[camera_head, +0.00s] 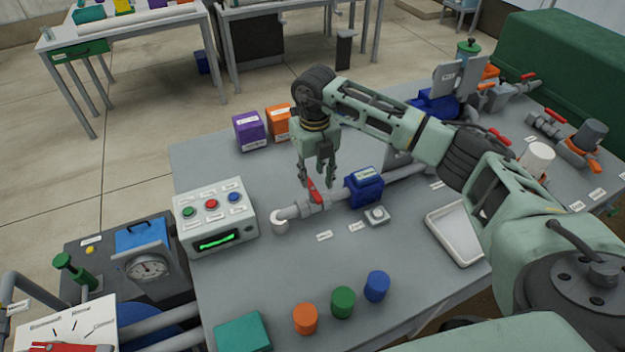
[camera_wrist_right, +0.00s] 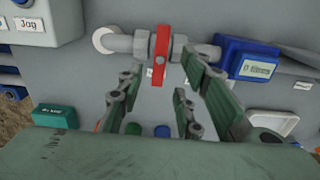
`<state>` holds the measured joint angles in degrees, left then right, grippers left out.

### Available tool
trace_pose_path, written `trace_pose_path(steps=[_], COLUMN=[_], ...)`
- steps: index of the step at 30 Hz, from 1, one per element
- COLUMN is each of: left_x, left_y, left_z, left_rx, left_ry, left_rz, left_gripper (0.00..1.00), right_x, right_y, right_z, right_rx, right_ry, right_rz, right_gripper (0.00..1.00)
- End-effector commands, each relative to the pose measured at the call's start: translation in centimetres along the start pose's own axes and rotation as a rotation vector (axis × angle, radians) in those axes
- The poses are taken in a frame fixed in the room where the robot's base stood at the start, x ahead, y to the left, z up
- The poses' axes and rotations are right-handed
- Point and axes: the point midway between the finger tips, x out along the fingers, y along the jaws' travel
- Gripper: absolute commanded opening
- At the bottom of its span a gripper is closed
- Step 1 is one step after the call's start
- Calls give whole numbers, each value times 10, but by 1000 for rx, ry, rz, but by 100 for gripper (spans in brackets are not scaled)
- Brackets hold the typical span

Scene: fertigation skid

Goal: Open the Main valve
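A valve with a red lever handle (camera_head: 314,190) sits on a grey pipe (camera_head: 340,197) in the middle of the table; I cannot read a label naming it Main. In the right wrist view the red handle (camera_wrist_right: 161,58) stands crosswise to the pipe (camera_wrist_right: 133,44). My right gripper (camera_head: 317,180) is just above the handle, pointing down. In the right wrist view its fingers (camera_wrist_right: 161,92) are apart with nothing between them, and the handle lies just beyond the tips. Contact is not visible. My left gripper is not in view.
A blue device (camera_head: 364,187) is on the pipe right of the valve. A control box with coloured buttons (camera_head: 215,220) stands to the left. Orange (camera_head: 305,319), green (camera_head: 343,302) and blue (camera_head: 377,286) cylinders stand in front. A white tray (camera_head: 456,233) lies to the right.

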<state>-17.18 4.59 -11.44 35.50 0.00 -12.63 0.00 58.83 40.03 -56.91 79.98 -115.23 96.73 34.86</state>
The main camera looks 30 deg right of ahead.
Motion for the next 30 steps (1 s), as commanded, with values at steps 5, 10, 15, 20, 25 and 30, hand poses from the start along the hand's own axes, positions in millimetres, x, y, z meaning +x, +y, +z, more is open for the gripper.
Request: trace_pose_path(steps=[5, 10, 15, 20, 25, 30], left_x=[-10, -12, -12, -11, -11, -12], left_y=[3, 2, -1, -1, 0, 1], left_z=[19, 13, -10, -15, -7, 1], left_rx=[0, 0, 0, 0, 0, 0], left_ry=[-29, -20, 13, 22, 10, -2], left_rz=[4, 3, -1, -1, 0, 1], left_gripper=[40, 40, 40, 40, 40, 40], right_x=[26, 39, 42, 42, 42, 41], right_y=[0, 1, 0, 0, 0, 0], right_z=[0, 0, 0, 0, 0, 0], right_rx=[0, 0, 0, 0, 0, 0], right_ry=[2, 0, -1, -1, -1, -1], right_rz=[1, 2, 1, 1, 1, 1], right_gripper=[33, 33, 33, 28, 14, 0])
